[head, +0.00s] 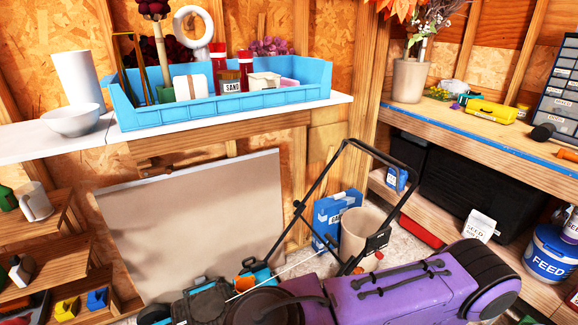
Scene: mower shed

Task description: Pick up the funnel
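I cannot clearly make out a funnel in the head view. A small orange piece (244,284) shows low in the middle beside the mower's dark engine parts, but it is too small and covered to tell what it is. Neither of my grippers can be made out.
A mower handle (304,204) rises in the middle. A blue tray (225,109) of goods stands on the white shelf at left. The right workbench (440,119) holds a pot (410,80) and a yellow tool (492,108). A beige bin (357,232) and feed bucket (548,252) stand lower.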

